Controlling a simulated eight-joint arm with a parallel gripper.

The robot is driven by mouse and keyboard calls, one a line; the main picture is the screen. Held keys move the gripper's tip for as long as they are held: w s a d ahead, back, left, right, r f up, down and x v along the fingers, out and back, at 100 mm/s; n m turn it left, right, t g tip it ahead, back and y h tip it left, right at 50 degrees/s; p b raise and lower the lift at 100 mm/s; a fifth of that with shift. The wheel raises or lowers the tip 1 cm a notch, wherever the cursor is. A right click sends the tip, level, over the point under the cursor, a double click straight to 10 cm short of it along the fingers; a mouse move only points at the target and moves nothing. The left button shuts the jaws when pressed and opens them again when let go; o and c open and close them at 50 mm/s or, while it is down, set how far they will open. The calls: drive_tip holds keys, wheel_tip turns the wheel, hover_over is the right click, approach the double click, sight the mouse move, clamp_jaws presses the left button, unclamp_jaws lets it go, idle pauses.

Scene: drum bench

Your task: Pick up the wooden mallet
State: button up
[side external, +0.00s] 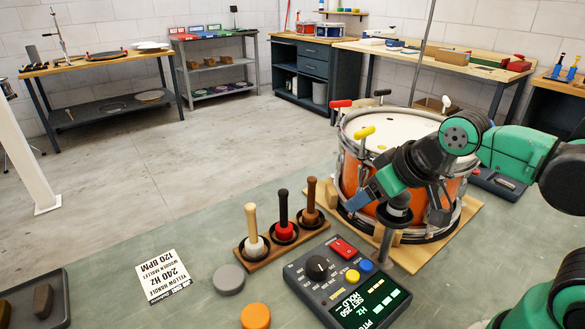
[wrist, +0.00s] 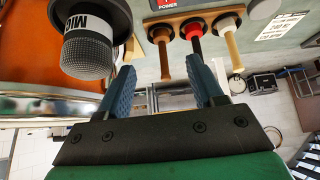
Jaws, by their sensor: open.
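Three mallets stand upright in a wooden rack (side external: 262,257) on the bench. The right one, the brown wooden mallet (side external: 311,200), has a brown handle and head. The middle one (side external: 284,215) has a black handle and red head; the left one (side external: 251,222) has a pale handle and whitish head. In the wrist view the wooden mallet (wrist: 163,58) appears at the left of the row, beyond the fingertips. My gripper (wrist: 166,78) is open and empty. In the side view my gripper (side external: 358,202) is right of the rack, apart from the mallets; one finger is hidden.
An orange drum (side external: 353,178) with coloured tuning keys stands right of the rack. A microphone (wrist: 88,50) is close to my left finger in the wrist view. A control box (side external: 300,272), a printed card (side external: 163,277) and grey and orange discs lie around the rack.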

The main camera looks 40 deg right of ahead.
sight(314, 180)
drive_tip(key=w+f+n+t+h, duration=0.1)
drive_tip(key=w+n+t, duration=0.1)
drive_tip(key=n, duration=0.8)
drive_tip(key=w+f+n+t+h, duration=0.1)
drive_tip(key=w+n, duration=0.3)
drive_tip(key=n, duration=0.7)
drive_tip(key=w+f+n+t+h, duration=0.1)
drive_tip(key=w+n, duration=0.3)
drive_tip(key=n, duration=0.7)
drive_tip(key=shift+a+t, duration=0.3)
drive_tip(key=shift+t, duration=0.6)
drive_tip(key=shift+w+f+n+h, duration=0.1)
drive_tip(key=shift+n+h, duration=0.2)
drive_tip(key=shift+n, duration=0.1)
drive_tip(key=shift+x, duration=2.6)
clamp_jaws()
